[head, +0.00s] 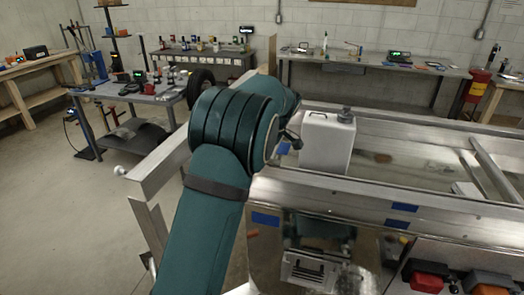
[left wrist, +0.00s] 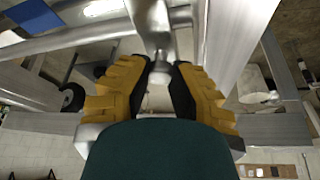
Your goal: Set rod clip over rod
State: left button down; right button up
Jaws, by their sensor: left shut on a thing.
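My left gripper (left wrist: 159,76) has yellow-padded fingers closed around a silver metal piece (left wrist: 151,22), which runs up from between the fingertips in the left wrist view. It may be the rod clip or the rod; I cannot tell which. A long silver bar (left wrist: 80,36) runs across the top left of that view, close to the metal piece; whether they touch is unclear. In the head view my teal left arm reaches to the trailer's front left corner and hides most of the gripper. My right gripper is in neither view.
The aluminium trailer (head: 345,207) fills the right of the head view. A white canister (head: 327,145) stands on it just right of my arm. Red and orange boxes (head: 428,281) sit at the lower right. Benches line the walls. The floor at left (head: 60,220) is clear.

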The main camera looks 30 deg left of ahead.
pick_arm(q)
jog(key=shift+s+f, duration=0.15)
jog(key=shift+f, duration=0.05)
jog(key=c, duration=0.7)
grip_release()
jog(key=shift+a, duration=0.1)
jog(key=shift+r, duration=0.1)
jog(key=shift+d+r, duration=0.25)
jog(key=shift+r, duration=0.25)
jog(key=v, duration=1.1)
jog(key=shift+a, duration=0.1)
